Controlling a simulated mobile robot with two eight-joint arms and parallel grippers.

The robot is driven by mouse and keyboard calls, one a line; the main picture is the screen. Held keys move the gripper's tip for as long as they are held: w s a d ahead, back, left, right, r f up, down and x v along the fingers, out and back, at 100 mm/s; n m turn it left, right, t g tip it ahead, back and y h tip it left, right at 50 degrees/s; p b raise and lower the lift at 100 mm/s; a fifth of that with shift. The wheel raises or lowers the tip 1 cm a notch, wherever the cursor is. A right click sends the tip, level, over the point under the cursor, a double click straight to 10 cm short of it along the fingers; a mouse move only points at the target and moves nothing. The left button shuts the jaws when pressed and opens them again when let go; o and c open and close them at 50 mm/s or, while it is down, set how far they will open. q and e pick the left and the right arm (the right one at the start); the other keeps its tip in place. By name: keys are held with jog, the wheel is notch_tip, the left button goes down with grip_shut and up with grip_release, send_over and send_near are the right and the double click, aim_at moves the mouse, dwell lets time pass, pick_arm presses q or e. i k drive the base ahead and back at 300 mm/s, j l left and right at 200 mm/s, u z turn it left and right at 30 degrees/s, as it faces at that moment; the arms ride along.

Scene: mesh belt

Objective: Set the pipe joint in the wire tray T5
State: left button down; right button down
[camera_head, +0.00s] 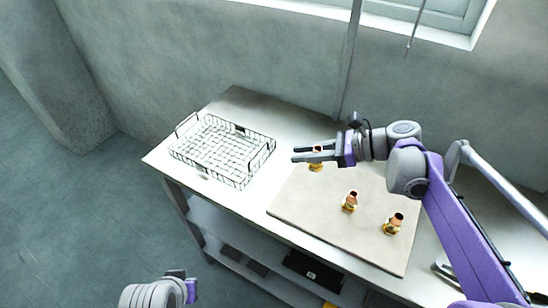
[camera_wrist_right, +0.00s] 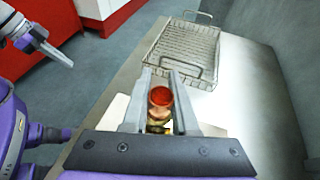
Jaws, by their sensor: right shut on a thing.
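My right gripper (camera_head: 306,153) is shut on a pipe joint (camera_head: 316,166), a brass fitting with a copper-coloured top. In the right wrist view, the held joint (camera_wrist_right: 160,97) stands between the two fingers, its round open end facing the camera. I cannot tell whether its base touches the board. The wire tray (camera_head: 243,179) is left of the gripper and looks empty; it also shows ahead of the fingers in the wrist view (camera_wrist_right: 205,80).
Two more pipe joints, one near the middle (camera_head: 350,202) and one to the right (camera_head: 393,224), stand on the beige board (camera_head: 310,212). Bare table (camera_head: 283,130) lies between tray and board. A wall runs behind the table.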

aim_at(208, 145)
jog(key=i+j, duration=0.15)
jog(key=j, duration=0.25)
jog(key=i+j, duration=0.1)
jog(key=j, duration=0.25)
jog(key=i+j, duration=0.15)
jog(key=j, duration=0.25)
jog(key=i+j, duration=0.1)
jog(key=j, duration=0.3)
